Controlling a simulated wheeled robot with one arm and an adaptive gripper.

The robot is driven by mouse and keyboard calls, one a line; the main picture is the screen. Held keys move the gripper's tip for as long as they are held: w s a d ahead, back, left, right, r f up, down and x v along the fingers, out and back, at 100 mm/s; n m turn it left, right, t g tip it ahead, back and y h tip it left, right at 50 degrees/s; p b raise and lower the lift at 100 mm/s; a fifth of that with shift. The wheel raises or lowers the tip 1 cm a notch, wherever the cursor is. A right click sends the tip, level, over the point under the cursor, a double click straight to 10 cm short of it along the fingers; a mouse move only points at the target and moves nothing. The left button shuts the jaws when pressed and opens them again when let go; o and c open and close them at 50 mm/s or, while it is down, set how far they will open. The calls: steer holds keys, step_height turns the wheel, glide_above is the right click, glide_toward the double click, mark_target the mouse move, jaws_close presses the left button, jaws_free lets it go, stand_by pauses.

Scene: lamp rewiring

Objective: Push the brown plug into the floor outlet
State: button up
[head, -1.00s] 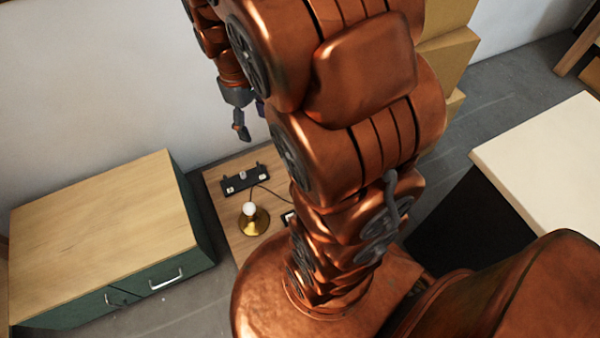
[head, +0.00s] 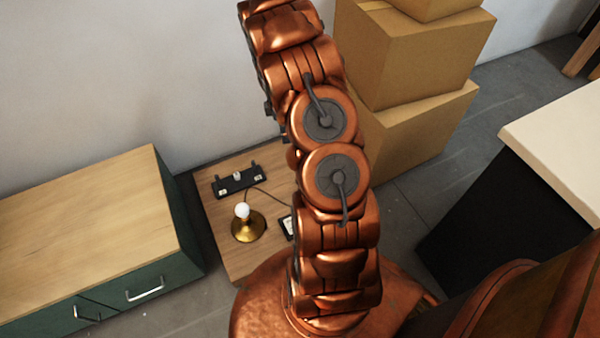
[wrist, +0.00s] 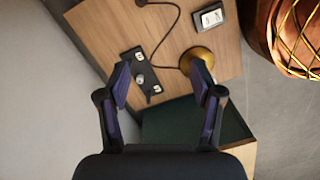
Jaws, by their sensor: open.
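A white plate in a dark frame, which looks like the floor outlet (head: 287,226), lies on the wooden board beside the lamp, partly behind my arm. It also shows in the wrist view (wrist: 208,18). The lamp (head: 247,226) has a brass base and white bulb; its dark cord runs behind my arm. In the wrist view the cord (wrist: 176,25) curves to the top edge, where a small dark end (wrist: 142,2) is cut off. I cannot tell whether this is the brown plug. My gripper (wrist: 162,75) is open and empty above the board; the head view mostly hides it.
A black holder (head: 238,181) with white fittings lies at the board's back. A green cabinet with a wooden top (head: 90,225) stands left. Cardboard boxes (head: 415,60) are stacked behind right; a white-topped table (head: 560,140) stands right. Grey floor is open between.

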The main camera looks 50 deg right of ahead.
steer(key=d+f+n+b, duration=0.1)
steer(key=d+f+b, duration=0.1)
steer(key=f, duration=0.7)
steer(key=d+f+n+b, duration=0.1)
steer(key=d+f+b, duration=0.1)
steer(key=f, duration=0.7)
steer(key=d+f+n+t+b, duration=0.1)
steer(key=d+f+n+b, duration=0.1)
steer(key=f, duration=0.7)
steer(key=shift+d+f+y+b, duration=0.3)
steer(key=shift+d+b, duration=0.2)
steer(key=shift+b, duration=0.5)
steer(key=shift+f+b, duration=1.5)
steer(key=shift+f, duration=2.2)
steer(key=c, duration=1.2)
steer(key=shift+r, duration=0.2)
